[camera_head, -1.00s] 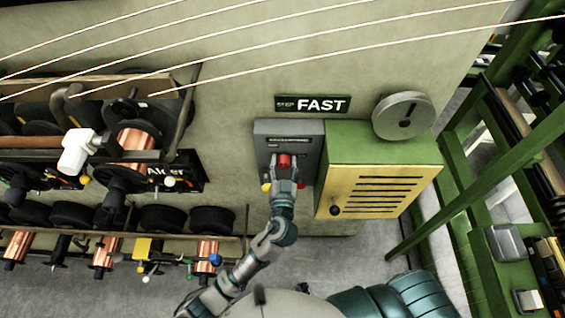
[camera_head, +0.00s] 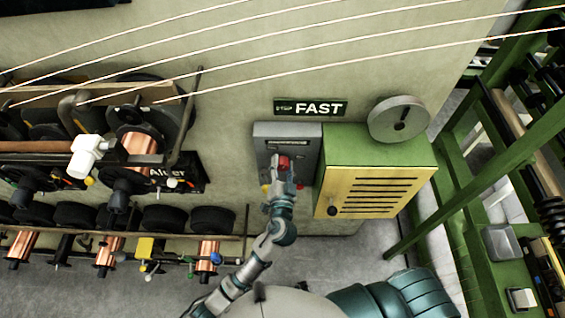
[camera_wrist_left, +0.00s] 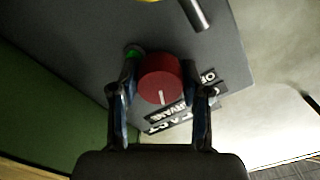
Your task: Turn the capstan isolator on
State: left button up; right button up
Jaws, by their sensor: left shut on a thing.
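The capstan isolator is a grey wall box (camera_head: 303,132) with a red round knob (camera_head: 284,163) on its front, left of a yellow and green cabinet. My left gripper (camera_head: 283,178) is at the knob, its arm coming up from below. In the left wrist view the dark red knob (camera_wrist_left: 161,78), with a white pointer mark, sits between the fingers of my left gripper (camera_wrist_left: 160,95), which is shut on it. A label with partly hidden lettering (camera_wrist_left: 185,110) lies on the panel beside the knob. My right gripper is not in view.
The yellow-fronted cabinet (camera_head: 372,190) stands close on the right, with a round grey disc (camera_head: 399,119) above it. Racks with copper spools (camera_head: 137,143) line the left wall. White wires (camera_head: 300,38) cross the top. A green frame (camera_head: 480,140) stands at the right.

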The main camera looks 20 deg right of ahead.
pick_arm(q)
jog(key=m, duration=0.1)
jog(key=m+p, duration=0.1)
jog(key=m, duration=0.1)
jog(key=shift+f+m+p, duration=0.25)
jog(key=shift+m+p, duration=0.15)
jog(key=m+p, duration=0.2)
jog(key=m, duration=0.1)
jog(key=shift+s+m, duration=0.1)
jog(key=shift+m, duration=0.2)
jog(key=m+p, duration=0.1)
jog(key=m, duration=0.2)
jog(key=shift+f+m+p, duration=0.1)
jog(key=shift+m+p, duration=0.6)
jog(key=shift+m, duration=0.4)
jog(key=shift+f, duration=0.15)
jog(key=o, duration=0.9)
jog(key=shift+o, duration=1.2)
jog(key=shift+d, duration=0.1)
jog(key=shift+r, duration=0.2)
